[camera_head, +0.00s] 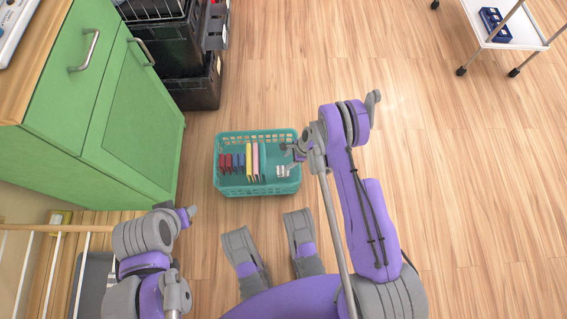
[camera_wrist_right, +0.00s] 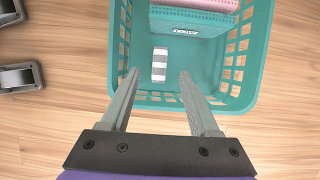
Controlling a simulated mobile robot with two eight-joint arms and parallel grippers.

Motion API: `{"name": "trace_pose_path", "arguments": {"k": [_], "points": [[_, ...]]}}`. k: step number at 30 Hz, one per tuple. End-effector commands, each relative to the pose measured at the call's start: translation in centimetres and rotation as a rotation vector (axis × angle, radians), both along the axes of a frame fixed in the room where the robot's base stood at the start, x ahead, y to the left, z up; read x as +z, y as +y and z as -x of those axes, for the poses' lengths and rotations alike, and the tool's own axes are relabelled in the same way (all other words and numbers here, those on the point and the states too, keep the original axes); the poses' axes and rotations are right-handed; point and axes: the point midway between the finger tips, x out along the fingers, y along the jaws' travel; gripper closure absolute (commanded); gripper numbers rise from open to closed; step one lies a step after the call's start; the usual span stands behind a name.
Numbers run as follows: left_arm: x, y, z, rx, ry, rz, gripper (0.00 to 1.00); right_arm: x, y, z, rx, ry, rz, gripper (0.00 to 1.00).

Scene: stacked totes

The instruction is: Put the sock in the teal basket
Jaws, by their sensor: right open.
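The teal basket (camera_head: 228,189) stands on the floor in front of me. It also fills the upper part of the right wrist view (camera_wrist_right: 262,62). A small grey-and-white striped piece, which looks like the sock (camera_wrist_right: 159,58), lies inside on the bare part of the basket's bottom; it shows small in the head view (camera_head: 283,171). My right gripper (camera_head: 289,148) is over the basket's right part. In the right wrist view its two fingers (camera_wrist_right: 159,76) are apart and empty, pointing toward the striped piece. My left gripper (camera_head: 189,213) is low at the left, its fingers unclear.
Several coloured upright items (camera_head: 240,163) fill the basket's left and middle. A green cabinet (camera_head: 120,120) and stacked dark totes (camera_head: 190,88) stand to the left. A white cart (camera_head: 520,38) with a blue box (camera_head: 495,24) is at the far right. The floor right of the basket is clear.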

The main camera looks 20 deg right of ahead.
Motion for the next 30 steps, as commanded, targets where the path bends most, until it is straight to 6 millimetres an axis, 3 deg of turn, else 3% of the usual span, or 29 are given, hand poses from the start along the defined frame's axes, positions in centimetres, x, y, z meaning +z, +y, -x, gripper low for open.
{"name": "trace_pose_path", "arguments": {"k": [3, 11, 14, 22, 30], "points": [[0.4, 0.0, 0.1, 0.0, 0.0, 0.0, 0.5, 1.4, -0.6, 0.1, -0.002, 0.0, 0.0, 0.38], [0.5, 0.0, 0.1, 0.0, -0.001, 0.0, 0.5, 2.7, -0.9, 0.0, 0.011, -0.007, 0.005, 0.38], [0.5, 0.0, 0.1, 0.0, -0.001, 0.0, 0.5, 5.0, -0.9, -0.6, 0.061, -0.033, 0.024, 0.38], [0.5, 0.0, 0.1, 0.0, -0.001, 0.0, 0.5, 17.4, -0.9, -1.7, 0.376, -0.184, 0.152, 0.38], [0.5, 0.0, 0.1, 0.0, -0.001, 0.0, 0.5, 29.1, -0.8, 1.5, 0.737, -0.323, 0.3, 0.38]]}}
